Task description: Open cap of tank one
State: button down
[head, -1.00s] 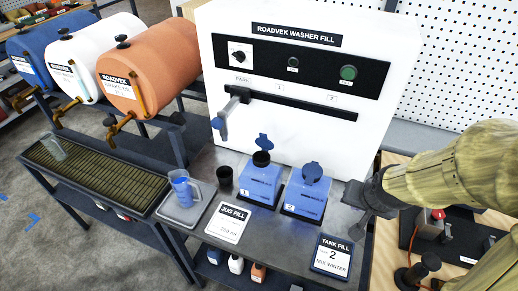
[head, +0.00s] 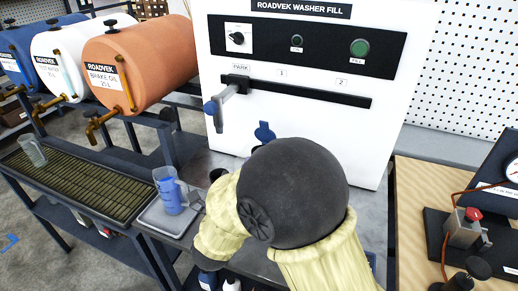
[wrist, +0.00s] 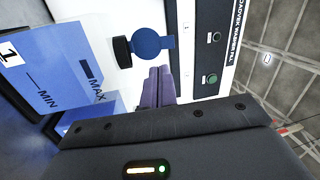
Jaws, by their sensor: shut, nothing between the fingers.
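Tank one is a translucent blue tank (wrist: 62,65) marked 1, with MIN and MAX lines, in the wrist view. Its black filler neck (wrist: 122,52) shows at the top. The blue round cap (wrist: 152,42) stands open, swung up from the neck. In the head view the upright cap (head: 264,132) shows just above my arm, which hides most of the tank. My gripper (wrist: 160,72) is shut and empty, its fingertips close to the cap. I cannot tell whether they touch it. The gripper is hidden behind my arm in the head view.
The white washer fill panel (head: 300,140) stands right behind, with a nozzle arm (head: 218,105) at PARK. A blue jug (head: 170,190) sits on a tray at left. Orange (head: 140,65), white and blue drums stand further left. A gauge rig (head: 465,230) is at right.

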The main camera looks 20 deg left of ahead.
jog(key=s, duration=0.1)
jog(key=s+m+t+h, duration=0.1)
jog(key=s+a+m, duration=0.1)
jog(key=shift+s+a+f+b, duration=0.1)
jog(key=shift+s+f+b, duration=0.1)
jog(key=shift+f+b, duration=0.1)
jog(key=shift+w, duration=0.1)
jog(key=p, duration=0.5)
send_near(263, 125)
jog(key=x, duration=0.7)
